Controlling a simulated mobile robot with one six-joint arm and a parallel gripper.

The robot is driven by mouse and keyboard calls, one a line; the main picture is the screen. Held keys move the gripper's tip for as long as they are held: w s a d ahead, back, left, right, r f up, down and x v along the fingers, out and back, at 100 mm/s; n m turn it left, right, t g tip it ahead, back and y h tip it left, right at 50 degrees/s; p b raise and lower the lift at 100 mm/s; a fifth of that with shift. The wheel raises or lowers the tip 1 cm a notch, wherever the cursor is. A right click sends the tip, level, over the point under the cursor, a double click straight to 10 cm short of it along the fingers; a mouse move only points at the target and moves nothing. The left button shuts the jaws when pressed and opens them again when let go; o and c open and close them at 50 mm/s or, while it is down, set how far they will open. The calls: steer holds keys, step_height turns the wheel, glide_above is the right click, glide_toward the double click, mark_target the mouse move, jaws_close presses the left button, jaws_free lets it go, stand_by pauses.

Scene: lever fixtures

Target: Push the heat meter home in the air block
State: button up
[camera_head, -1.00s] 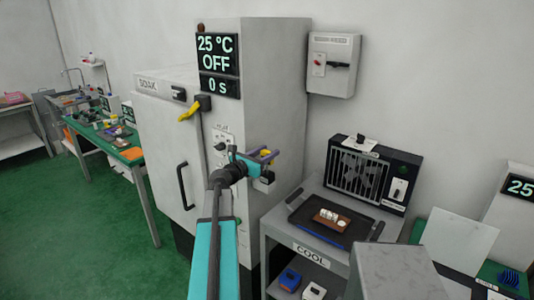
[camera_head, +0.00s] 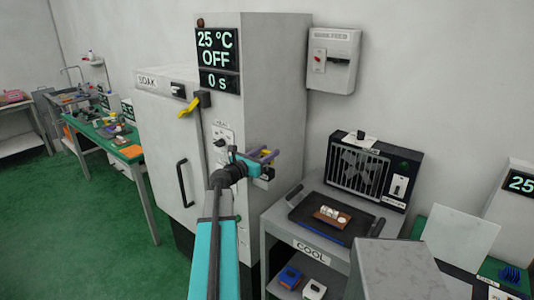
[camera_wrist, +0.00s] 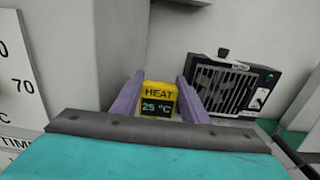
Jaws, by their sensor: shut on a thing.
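The heat meter (camera_wrist: 159,99) is a yellow box marked HEAT, with a dark display reading 25 °C. My gripper (camera_wrist: 158,98) has its purple fingers on either side of the meter and is shut on it. In the head view my gripper (camera_head: 264,158) is in front of the right side of the tall grey SOAK cabinet. A bit of yellow shows between its fingers, and a small dark part is just below them. No part is clearly labelled as the air block, so I cannot tell which it is. The meter's lower end is hidden in the wrist view.
The SOAK cabinet (camera_head: 265,60) has a yellow lever (camera_head: 187,108) and a panel reading 25 °C, OFF. A black fan unit (camera_head: 372,172) and a dark tray (camera_head: 305,213) with a brown block (camera_head: 326,217) stand on the COOL cart at right. A grey switch box (camera_head: 333,62) is on the wall.

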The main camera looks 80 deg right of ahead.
steer(key=shift+f, duration=0.35)
steer(key=o, duration=1.1)
steer(key=shift+b, duration=0.3)
steer(key=shift+b+v, duration=1.65)
steer(key=shift+v, duration=5.25)
steer(key=shift+f, duration=0.1)
